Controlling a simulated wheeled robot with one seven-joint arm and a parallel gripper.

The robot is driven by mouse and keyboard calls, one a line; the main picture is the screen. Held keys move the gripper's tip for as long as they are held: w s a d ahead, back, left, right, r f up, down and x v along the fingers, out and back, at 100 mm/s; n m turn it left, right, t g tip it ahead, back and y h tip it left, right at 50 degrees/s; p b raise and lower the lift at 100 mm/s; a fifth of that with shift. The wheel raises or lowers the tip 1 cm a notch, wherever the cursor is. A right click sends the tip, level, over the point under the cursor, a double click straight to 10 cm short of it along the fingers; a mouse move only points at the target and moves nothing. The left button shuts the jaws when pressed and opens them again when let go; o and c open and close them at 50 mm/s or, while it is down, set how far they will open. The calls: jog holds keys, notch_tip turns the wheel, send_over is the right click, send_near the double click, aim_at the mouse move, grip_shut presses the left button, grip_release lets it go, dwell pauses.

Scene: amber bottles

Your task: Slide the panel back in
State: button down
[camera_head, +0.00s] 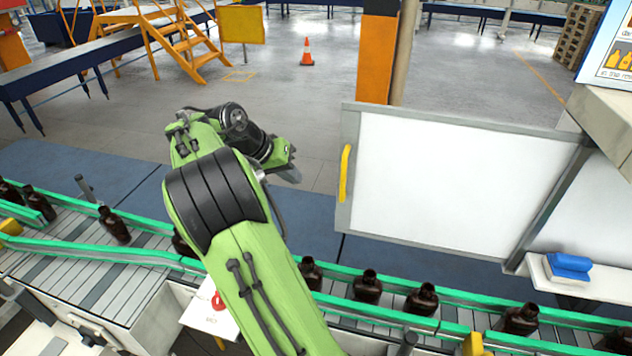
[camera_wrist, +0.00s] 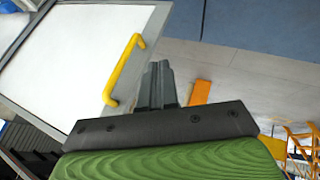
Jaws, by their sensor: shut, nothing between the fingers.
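The panel (camera_head: 450,185) is a white sheet in a grey frame. It stands upright behind the conveyor, reaching left of a grey post on the right of the head view. A yellow handle (camera_head: 345,173) runs upright along its left edge. In the wrist view the panel (camera_wrist: 65,65) fills the upper left, with its handle (camera_wrist: 124,72) just left of my fingers. My gripper (camera_head: 291,174) is left of the handle, apart from it in the head view. In the wrist view my gripper (camera_wrist: 159,68) has its dark fingers together, with nothing between them.
A conveyor with green rails (camera_head: 450,298) carries several amber bottles (camera_head: 367,287) in front of the panel. A blue cloth-like item (camera_head: 569,265) lies on a white ledge (camera_head: 590,285) at the right. An orange pillar (camera_head: 377,55) stands behind the panel. The floor left of the panel is open.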

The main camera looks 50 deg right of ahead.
jog(key=s+d+f+b, duration=0.1)
jog(key=s+d+f, duration=0.4)
jog(key=d+f, duration=0.2)
jog(key=shift+d+f+b, duration=0.25)
jog(key=shift+f+b, duration=0.1)
jog(key=shift+w, duration=0.1)
jog(key=s+d+b, duration=0.1)
jog(key=s+d, duration=0.4)
jog(key=s, duration=0.8)
jog(key=s+d+b, duration=0.1)
jog(key=s+d, duration=0.5)
jog(key=s, duration=0.8)
jog(key=s+d+b, duration=0.1)
jog(key=s+d, duration=0.5)
jog(key=s, duration=0.8)
jog(key=shift+d, duration=0.2)
jog(key=shift+r, duration=0.1)
